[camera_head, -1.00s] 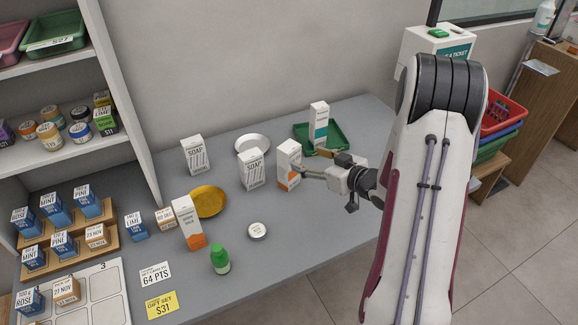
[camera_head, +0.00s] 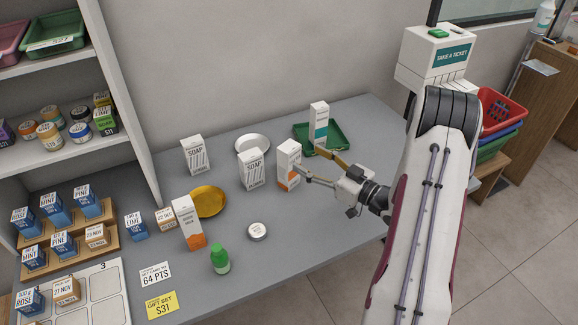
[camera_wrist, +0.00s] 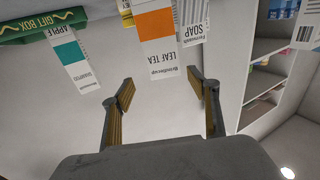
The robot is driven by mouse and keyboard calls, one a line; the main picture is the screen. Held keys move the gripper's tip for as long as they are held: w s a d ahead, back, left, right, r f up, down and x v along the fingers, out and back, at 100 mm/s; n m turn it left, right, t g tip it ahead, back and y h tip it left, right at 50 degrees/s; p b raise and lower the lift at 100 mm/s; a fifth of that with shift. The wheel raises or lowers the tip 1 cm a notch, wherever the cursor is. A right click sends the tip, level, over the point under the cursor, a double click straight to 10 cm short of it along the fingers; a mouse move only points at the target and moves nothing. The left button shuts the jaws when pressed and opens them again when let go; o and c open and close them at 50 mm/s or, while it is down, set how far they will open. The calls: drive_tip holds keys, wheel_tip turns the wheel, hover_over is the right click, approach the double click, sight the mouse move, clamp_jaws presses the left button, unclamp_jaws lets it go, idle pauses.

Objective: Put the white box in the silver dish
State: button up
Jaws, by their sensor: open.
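A white box with an orange base, labelled leaf tea in the wrist view (camera_wrist: 156,42), stands upright on the counter in the head view (camera_head: 288,160). My gripper (camera_head: 308,160) is open just right of this box, its fingertips close to it; contact is unclear. In the wrist view the open fingers (camera_wrist: 161,84) have the box ahead, with nothing between them. Two white soap boxes stand left of it, one nearer (camera_head: 251,170) and one farther left (camera_head: 193,155). The silver dish (camera_head: 240,143) lies behind the nearer soap box, which partly hides it.
A green tray (camera_head: 333,134) with a white and teal shampoo box (camera_head: 319,120) is behind my fingers. A yellow dish (camera_head: 209,200), an orange and white box (camera_head: 187,222), a green-capped bottle (camera_head: 220,259) and a round tin (camera_head: 257,231) stand nearer. The front right counter is clear.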

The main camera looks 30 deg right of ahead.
sight(295, 152)
drive_tip(key=shift+x, duration=1.3)
drive_tip(key=shift+a, duration=0.15)
drive_tip(key=shift+a+r+x, duration=0.15)
drive_tip(key=shift+x, duration=0.8)
drive_tip(key=shift+a+r+x, duration=0.15)
drive_tip(key=shift+x, duration=0.8)
drive_tip(key=shift+w+a, duration=0.2)
drive_tip(key=shift+w, duration=0.3)
clamp_jaws()
drive_tip(key=shift+r, duration=0.1)
